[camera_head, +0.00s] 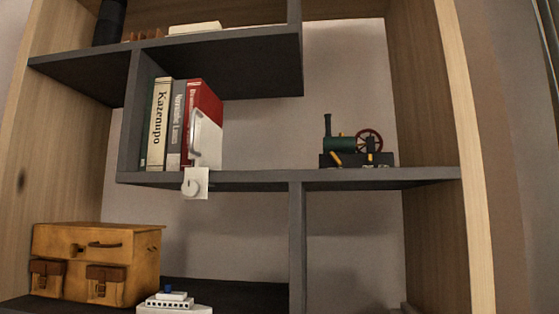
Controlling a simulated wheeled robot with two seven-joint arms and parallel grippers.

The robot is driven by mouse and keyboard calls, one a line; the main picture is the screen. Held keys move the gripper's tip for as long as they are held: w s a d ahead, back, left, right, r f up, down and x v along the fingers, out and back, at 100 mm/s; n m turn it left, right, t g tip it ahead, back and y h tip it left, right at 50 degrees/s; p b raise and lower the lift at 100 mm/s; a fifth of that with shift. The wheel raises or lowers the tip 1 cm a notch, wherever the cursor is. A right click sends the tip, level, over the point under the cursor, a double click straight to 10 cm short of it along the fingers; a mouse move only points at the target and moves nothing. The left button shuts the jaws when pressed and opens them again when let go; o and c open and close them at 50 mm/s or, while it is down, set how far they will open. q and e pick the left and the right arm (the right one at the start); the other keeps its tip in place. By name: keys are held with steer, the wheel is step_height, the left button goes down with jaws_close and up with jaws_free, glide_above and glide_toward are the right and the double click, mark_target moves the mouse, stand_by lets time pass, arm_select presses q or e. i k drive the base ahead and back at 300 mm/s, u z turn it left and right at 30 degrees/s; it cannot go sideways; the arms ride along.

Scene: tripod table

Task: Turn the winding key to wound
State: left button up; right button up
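A white square plate with a round knob (193,184) is at the front edge of the middle shelf, below the books. It is the thing in view most like a winding key, but its markings are too small to read, so I cannot tell its setting. A pale curved handle-like piece (197,137) stands above it, in front of the red book. I cannot tell whether the two are joined. Neither of my grippers is in view.
Several upright books (160,122) stand behind the knob. A green toy steam engine (350,143) sits on the same shelf (255,178) to the right. An orange-brown case (95,262) and a white toy ship (174,303) are below. The shelf between books and engine is clear.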

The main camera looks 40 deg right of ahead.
mark_target(335, 159)
steer(key=u, duration=0.45)
steer(key=i, duration=1.25)
steer(key=z, duration=3.1)
